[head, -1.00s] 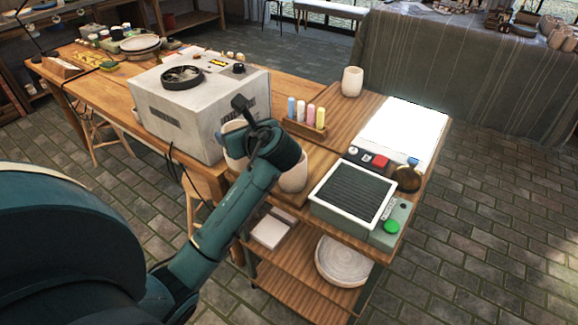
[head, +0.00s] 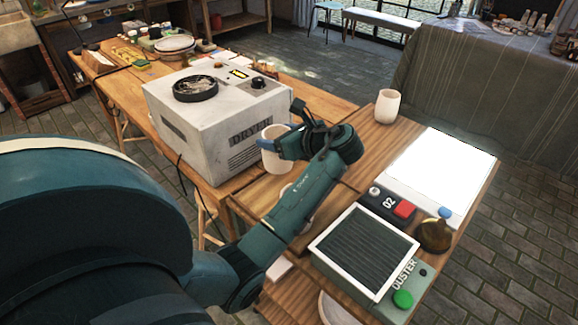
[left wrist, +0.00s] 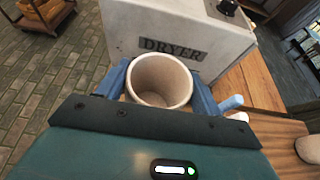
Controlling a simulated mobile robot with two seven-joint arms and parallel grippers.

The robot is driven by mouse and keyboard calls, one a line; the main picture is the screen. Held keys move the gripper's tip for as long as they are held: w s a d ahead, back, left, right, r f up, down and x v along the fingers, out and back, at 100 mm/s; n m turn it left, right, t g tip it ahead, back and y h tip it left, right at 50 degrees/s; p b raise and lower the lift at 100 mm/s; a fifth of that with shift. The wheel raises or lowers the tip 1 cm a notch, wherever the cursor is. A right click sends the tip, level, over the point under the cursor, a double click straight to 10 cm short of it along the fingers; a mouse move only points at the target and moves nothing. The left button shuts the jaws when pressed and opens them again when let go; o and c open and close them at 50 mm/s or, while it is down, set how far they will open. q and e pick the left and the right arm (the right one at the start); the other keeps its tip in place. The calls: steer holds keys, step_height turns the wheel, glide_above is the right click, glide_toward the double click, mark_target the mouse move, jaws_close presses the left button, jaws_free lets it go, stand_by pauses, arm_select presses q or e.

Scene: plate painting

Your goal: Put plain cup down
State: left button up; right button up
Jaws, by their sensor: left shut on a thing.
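My left gripper (head: 270,144) is shut on a plain off-white cup (head: 273,160), just right of the dryer's near side in the head view. In the left wrist view, the cup (left wrist: 163,76) is upright and empty between the blue fingers of the gripper (left wrist: 160,88), close to the wall marked DRYER. The cup's base is hidden, so I cannot tell if it touches the wood. A second plain cup (head: 388,106) stands at the back of the wooden bench. Another pale cup (head: 285,191) is mostly hidden behind my left arm.
The grey dryer (head: 217,115) stands left of the held cup. The duster (head: 366,250), a control box (head: 387,205), a brass piece (head: 434,236) and a bright white panel (head: 437,175) take up the bench's right side. A blue-tipped stick (left wrist: 230,103) shows beside the gripper.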

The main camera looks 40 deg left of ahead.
arm_select(q)
step_height(320, 180, down, 2)
steer(key=shift+f, duration=0.15)
step_height(320, 180, down, 4)
steer(key=shift+r+b, duration=0.1)
steer(key=shift+b, duration=0.2)
arm_select(e)
steer(key=shift+s+a+f, duration=0.2)
steer(key=shift+r, duration=0.15)
arm_select(q)
steer(key=o, duration=1.6)
steer(key=shift+o, duration=0.2)
arm_select(e)
steer(key=shift+w, duration=0.1)
arm_select(q)
steer(key=v, duration=1.2)
arm_select(e)
steer(key=shift+d, duration=0.1)
